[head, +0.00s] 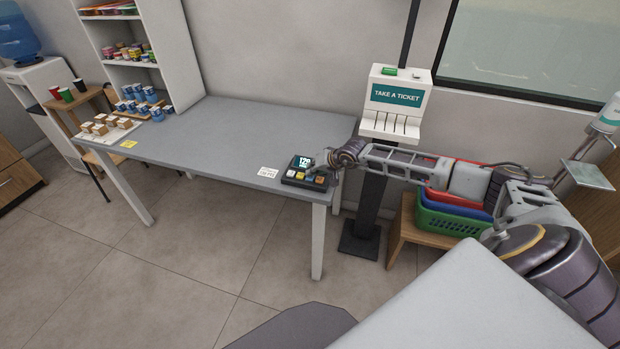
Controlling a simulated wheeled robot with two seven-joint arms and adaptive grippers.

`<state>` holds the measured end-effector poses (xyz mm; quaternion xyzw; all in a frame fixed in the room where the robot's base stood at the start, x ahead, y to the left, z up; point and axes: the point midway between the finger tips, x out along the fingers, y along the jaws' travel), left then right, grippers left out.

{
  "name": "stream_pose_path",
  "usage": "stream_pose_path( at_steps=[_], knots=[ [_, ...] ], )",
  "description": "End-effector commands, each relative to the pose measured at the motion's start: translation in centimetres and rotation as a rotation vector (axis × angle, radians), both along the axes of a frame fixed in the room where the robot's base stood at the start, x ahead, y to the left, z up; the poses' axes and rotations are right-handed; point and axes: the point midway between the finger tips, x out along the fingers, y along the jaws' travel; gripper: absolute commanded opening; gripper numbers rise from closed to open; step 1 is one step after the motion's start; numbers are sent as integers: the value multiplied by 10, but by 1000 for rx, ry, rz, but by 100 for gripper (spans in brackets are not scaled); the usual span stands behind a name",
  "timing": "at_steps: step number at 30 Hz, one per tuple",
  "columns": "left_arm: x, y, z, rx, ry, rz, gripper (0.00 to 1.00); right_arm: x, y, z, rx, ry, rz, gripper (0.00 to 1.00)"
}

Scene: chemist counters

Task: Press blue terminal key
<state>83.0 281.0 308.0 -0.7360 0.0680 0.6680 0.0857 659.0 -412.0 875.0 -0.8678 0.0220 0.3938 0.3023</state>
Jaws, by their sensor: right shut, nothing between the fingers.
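A small dark payment terminal (288,181) sits at the right front corner of the grey table. Its lit screen (303,162) shows figures, partly too small to read. A row of coloured keys runs along its front, with the blue key (318,180) at the right end. My right arm comes in from the right. My right gripper (318,170) is shut and empty, with its tips at the right side of the terminal, close to the blue key. I cannot tell whether they touch it. My left gripper is not in view.
A white card (268,172) lies left of the terminal. The grey table (220,140) is clear in the middle, with boxes and blue-white cups at its far left. A ticket dispenser (396,95) and stacked baskets (447,222) stand to the right, near my arm.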

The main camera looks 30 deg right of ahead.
Motion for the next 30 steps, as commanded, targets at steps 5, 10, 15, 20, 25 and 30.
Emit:
stream_pose_path(
  at_steps=[5,10,15,20,25,30],
  knots=[
    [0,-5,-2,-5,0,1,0,0,0,-1,0,0,0,0],
    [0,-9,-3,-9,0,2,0,0,0,-2,0,0,0,0],
    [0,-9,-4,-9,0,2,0,0,0,-4,0,0,0,0],
    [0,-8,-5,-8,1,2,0,0,0,-5,0,1,1,0],
    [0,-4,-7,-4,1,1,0,0,0,-6,0,1,0,0],
    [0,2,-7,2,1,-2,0,0,0,-6,0,1,0,0]
  ],
)
